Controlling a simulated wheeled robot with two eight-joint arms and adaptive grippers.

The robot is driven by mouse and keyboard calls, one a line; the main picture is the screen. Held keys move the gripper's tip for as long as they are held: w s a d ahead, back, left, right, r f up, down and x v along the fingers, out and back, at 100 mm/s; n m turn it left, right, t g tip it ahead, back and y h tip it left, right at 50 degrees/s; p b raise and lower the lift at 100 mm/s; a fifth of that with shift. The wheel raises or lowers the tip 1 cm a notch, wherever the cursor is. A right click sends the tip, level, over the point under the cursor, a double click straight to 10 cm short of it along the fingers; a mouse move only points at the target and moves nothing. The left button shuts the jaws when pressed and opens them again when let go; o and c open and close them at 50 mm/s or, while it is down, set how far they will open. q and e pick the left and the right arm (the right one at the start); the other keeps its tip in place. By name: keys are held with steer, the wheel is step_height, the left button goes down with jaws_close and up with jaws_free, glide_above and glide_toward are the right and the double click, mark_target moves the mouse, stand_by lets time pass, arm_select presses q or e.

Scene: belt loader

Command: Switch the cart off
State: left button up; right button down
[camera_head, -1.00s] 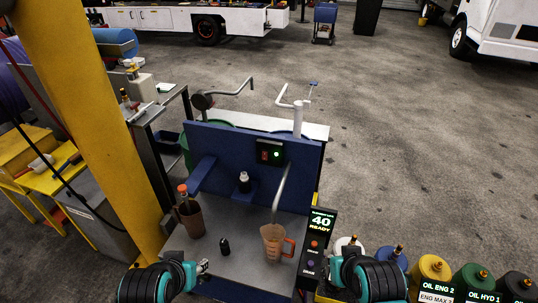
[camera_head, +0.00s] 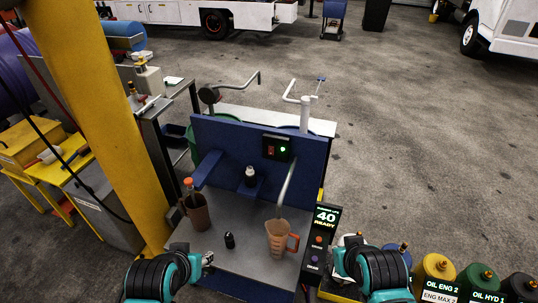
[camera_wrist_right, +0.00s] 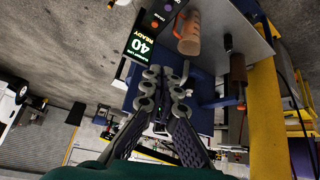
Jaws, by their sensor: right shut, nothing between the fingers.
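The cart has an upright blue panel (camera_head: 225,140) behind a grey top (camera_head: 255,255). A black switch box (camera_head: 277,148) at the panel's upper right carries a red rocker switch (camera_head: 271,150) and a lit green lamp (camera_head: 283,149). A display (camera_head: 325,217) at the cart's right edge reads 40 READY, with an orange and a purple button below. My left gripper (camera_head: 207,259) is at the cart's front left; its jaws are too small to judge. My right gripper (camera_head: 350,241) is shut and empty beside the display, also seen in the right wrist view (camera_wrist_right: 166,80).
On the cart top stand a measuring jug (camera_head: 278,240), a brown container (camera_head: 197,212) with a bottle and a small black bottle (camera_head: 229,240). A bent spout (camera_head: 287,183) hangs over the jug. A yellow post (camera_head: 110,130) stands left. Several oil containers (camera_head: 435,268) stand right.

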steer(key=w+a+r+n+t+h, duration=0.1)
steer(key=w+a+n, duration=0.2)
steer(key=w+n, duration=0.7)
steer(key=w+a+r+n+t+h, duration=0.1)
steer(key=w+a+n+h, duration=0.35)
steer(key=w, duration=1.05)
steer(key=w+a+f+n+t+y+b, duration=0.1)
steer(key=w+a+f+n+t, duration=0.2)
steer(key=w+a+f+n, duration=0.9)
steer(key=w+a+n, duration=0.2)
steer(key=a+n, duration=0.1)
steer(key=n, duration=0.2)
steer(key=shift+w+f+y, duration=0.15)
steer(key=shift+w+y, duration=0.2)
steer(key=b, duration=0.4)
glide_toward(271, 150)
steer(key=w+f, duration=0.4)
steer(key=f, duration=0.2)
steer(key=shift+w+d+r, duration=0.1)
steer(key=shift+w+d, duration=0.35)
steer(key=shift+w, duration=0.3)
